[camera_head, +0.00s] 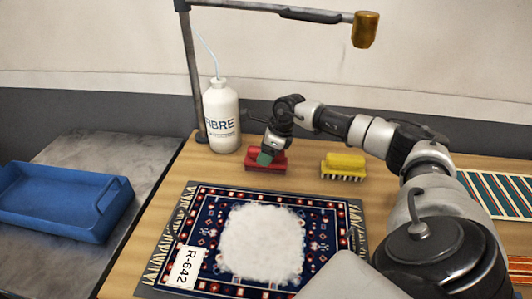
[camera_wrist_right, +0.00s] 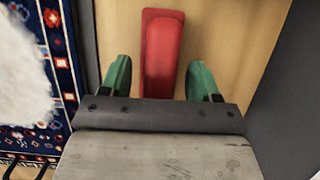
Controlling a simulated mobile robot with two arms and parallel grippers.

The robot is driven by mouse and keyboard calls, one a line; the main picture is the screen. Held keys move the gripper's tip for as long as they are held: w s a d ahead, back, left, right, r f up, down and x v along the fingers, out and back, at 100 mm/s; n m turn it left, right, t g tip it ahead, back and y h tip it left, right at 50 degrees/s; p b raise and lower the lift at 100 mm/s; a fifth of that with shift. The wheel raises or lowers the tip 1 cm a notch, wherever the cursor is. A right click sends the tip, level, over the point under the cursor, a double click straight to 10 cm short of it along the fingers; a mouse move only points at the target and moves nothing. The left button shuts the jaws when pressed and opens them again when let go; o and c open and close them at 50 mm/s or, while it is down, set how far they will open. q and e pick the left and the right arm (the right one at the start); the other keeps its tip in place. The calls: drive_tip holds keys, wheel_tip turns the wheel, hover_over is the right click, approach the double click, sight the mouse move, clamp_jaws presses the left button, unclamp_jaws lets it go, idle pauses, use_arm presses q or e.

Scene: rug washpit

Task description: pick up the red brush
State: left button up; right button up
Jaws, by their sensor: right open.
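The red brush (camera_head: 276,161) lies on the wooden table behind the rug. My right gripper (camera_head: 266,155) is over it, reaching in from the right and partly covering it. In the right wrist view the red brush (camera_wrist_right: 162,52) lies between the two green fingers of the right gripper (camera_wrist_right: 159,80). The fingers are open, with a gap on each side of the brush. The near end of the brush is hidden by the gripper body. My left gripper is not in view.
A yellow brush (camera_head: 344,165) stands to the right. A white bottle (camera_head: 222,118) stands behind left, near a lamp post (camera_head: 193,75). The patterned rug (camera_head: 213,207) with white foam (camera_head: 262,243) lies in front. A blue tray (camera_head: 60,205) is at left.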

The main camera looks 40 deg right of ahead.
drive_tip(key=shift+f, duration=0.25)
drive_tip(key=shift+c, duration=0.3)
drive_tip(key=c, duration=0.7)
drive_tip(key=shift+r, duration=0.1)
drive_tip(key=shift+r, duration=0.4)
wheel_tip(320, 180, up, 4)
drive_tip(key=shift+s+b, duration=0.15)
drive_tip(key=shift+b, duration=0.35)
drive_tip(key=s+r+b, duration=0.1)
drive_tip(key=s+r, duration=0.1)
drive_tip(key=s, duration=0.1)
drive_tip(key=s+r, duration=0.2)
drive_tip(key=s, duration=0.2)
drive_tip(key=s+a+r+b, duration=0.1)
drive_tip(key=s+r, duration=0.1)
drive_tip(key=s, duration=0.2)
drive_tip(key=shift+s+r+b, duration=0.2)
drive_tip(key=shift+r+b, duration=0.1)
